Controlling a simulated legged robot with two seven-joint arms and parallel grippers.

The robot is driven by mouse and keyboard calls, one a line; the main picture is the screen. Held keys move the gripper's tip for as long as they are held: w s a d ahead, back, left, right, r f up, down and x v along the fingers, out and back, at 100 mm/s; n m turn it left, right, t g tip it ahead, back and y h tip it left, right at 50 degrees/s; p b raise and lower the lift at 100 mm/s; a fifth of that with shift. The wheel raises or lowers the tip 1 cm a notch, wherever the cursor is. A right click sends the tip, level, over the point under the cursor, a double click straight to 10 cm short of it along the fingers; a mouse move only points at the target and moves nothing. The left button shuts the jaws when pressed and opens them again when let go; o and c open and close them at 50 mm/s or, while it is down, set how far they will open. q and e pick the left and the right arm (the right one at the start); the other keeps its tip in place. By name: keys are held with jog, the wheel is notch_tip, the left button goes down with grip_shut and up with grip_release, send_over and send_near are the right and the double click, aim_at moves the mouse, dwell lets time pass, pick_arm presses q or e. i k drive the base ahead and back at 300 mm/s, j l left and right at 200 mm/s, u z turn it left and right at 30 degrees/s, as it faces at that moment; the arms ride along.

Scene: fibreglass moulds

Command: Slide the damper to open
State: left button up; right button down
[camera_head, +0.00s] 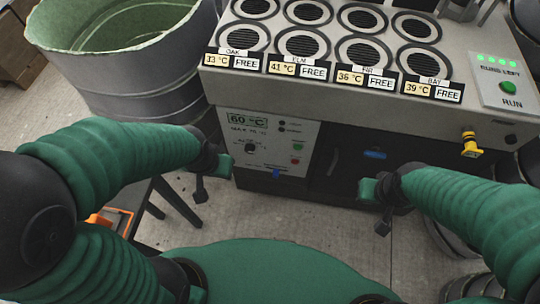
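The grey machine (330,95) stands ahead of me with a dark lower front. A blue piece (375,154) sits on that dark front, right of the control panel. A smaller blue tab (277,173) shows at the control panel's lower edge. I cannot tell which of these is the damper, or its position. My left gripper (212,178) is open and empty, left of the control panel and apart from it. My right gripper (374,204) is open and empty, below the larger blue piece in the picture; contact is not visible.
The control panel (262,142) reads 60 °C. Round grilles with FREE labels cover the machine's top. A yellow valve (471,145) and green RUN button (508,88) are at right. A metal bin (130,75) stands at left. A dark table (130,205) holds an orange item (100,219).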

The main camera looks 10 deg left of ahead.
aim_at(276, 171)
jog(key=i+l+u, duration=0.1)
jog(key=l, duration=0.6)
jog(key=i+l, duration=0.1)
jog(key=l, duration=0.6)
jog(key=u, duration=0.05)
